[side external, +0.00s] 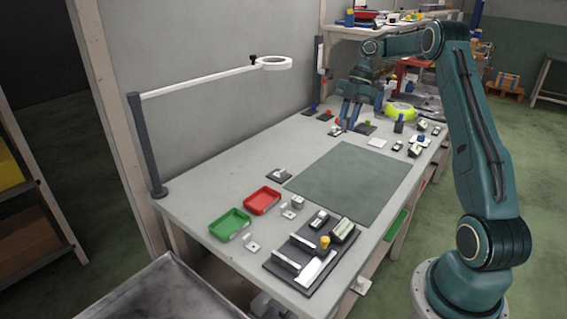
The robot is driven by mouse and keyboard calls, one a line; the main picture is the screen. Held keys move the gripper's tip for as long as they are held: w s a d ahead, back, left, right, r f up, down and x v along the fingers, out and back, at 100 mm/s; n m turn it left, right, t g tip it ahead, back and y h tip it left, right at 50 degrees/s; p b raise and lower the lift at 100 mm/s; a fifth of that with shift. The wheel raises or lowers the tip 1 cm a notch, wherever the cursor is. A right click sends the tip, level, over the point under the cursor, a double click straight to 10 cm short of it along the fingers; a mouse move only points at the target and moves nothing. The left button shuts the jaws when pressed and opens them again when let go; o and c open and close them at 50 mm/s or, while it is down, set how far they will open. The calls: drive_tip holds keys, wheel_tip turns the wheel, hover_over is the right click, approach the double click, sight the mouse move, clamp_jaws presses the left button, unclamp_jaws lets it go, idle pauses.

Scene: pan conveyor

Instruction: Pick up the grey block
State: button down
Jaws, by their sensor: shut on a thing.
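My gripper (347,126) points down at the far part of the grey workbench (235,165), low over the surface beyond the green mat. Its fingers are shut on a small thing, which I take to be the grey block. The block is mostly hidden between the fingers and too small to make out clearly. I cannot tell whether it still touches the bench or a holder under it.
A dark holder (367,129) stands just right of my gripper, with a yellow-green ring (400,111) behind. The green mat (350,182) is clear. Red (262,201) and green (230,224) trays and a dark fixture plate (284,268) lie nearer. A lamp arm (200,82) overhangs the left.

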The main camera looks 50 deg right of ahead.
drive_tip(key=shift+r, duration=0.4)
drive_tip(key=c, duration=2.1)
unclamp_jaws()
drive_tip(key=shift+s, duration=0.1)
drive_tip(key=shift+c, duration=0.2)
drive_tip(key=shift+c, duration=0.2)
drive_tip(key=w+a+f+m+t+h, duration=0.1)
drive_tip(key=w+a+f+m, duration=0.2)
drive_tip(key=w, duration=0.7)
drive_tip(key=w+a+f+m+t, duration=0.2)
drive_tip(key=w+a+f+m, duration=0.2)
drive_tip(key=w+f+m, duration=0.2)
drive_tip(key=w+f, duration=0.2)
drive_tip(key=w, duration=0.1)
drive_tip(key=shift+w+f+h, duration=0.15)
drive_tip(key=shift+w+h, duration=0.2)
drive_tip(key=shift+h, duration=0.05)
drive_tip(key=shift+f, duration=0.1)
